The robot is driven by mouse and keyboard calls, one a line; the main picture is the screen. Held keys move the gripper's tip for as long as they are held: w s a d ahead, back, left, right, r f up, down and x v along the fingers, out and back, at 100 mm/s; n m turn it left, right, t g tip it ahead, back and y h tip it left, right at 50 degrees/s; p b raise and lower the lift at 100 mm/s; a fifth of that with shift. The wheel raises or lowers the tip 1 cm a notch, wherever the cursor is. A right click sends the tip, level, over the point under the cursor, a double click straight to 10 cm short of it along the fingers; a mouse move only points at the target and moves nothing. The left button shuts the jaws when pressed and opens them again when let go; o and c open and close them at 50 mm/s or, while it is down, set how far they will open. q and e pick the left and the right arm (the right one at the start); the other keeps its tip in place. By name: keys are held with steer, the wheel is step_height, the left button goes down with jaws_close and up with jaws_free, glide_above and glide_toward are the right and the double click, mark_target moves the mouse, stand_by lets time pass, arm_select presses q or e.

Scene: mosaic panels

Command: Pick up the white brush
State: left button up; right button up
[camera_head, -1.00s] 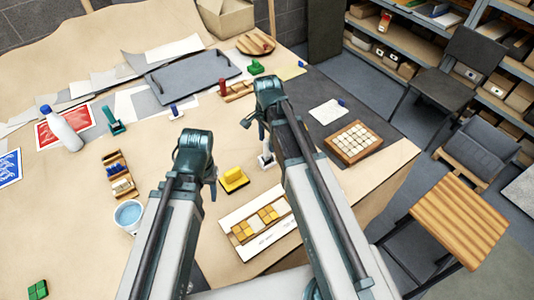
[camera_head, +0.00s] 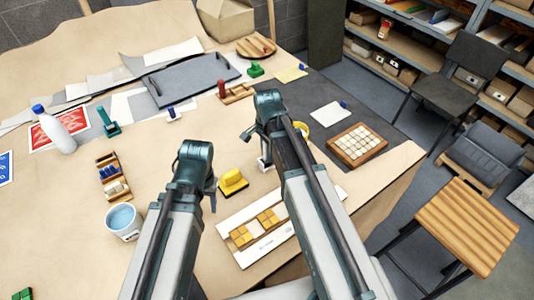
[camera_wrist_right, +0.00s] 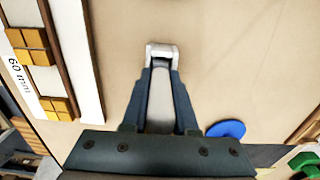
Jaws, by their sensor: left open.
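The white brush (camera_wrist_right: 161,50) shows between my right gripper's fingertips in the right wrist view, with a pale grey handle-like part running back between the fingers. My right gripper (camera_wrist_right: 162,68) has both fingers close against it and appears shut on it. In the head view a white piece of the brush (camera_head: 264,163) shows low beside my right arm, which hides most of it. I cannot tell whether it is clear of the table. My left gripper (camera_head: 212,194) is open and empty above the table, left of the yellow block (camera_head: 232,181).
A white panel (camera_head: 247,259) with yellow tiles lies in front of my arms. A cup of water (camera_head: 123,218) and a wooden rack (camera_head: 113,178) stand at left. A wooden tile tray (camera_head: 356,145) is at right. Bare table lies between the rack and yellow block.

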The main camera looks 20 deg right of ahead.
jaws_close()
arm_select(q)
steer(key=shift+r, duration=0.15)
arm_select(e)
steer(key=shift+r, duration=0.1)
arm_select(q)
step_height(320, 180, up, 10)
steer(key=p, duration=1)
arm_select(e)
step_height(320, 180, up, 10)
steer(key=shift+f, duration=0.1)
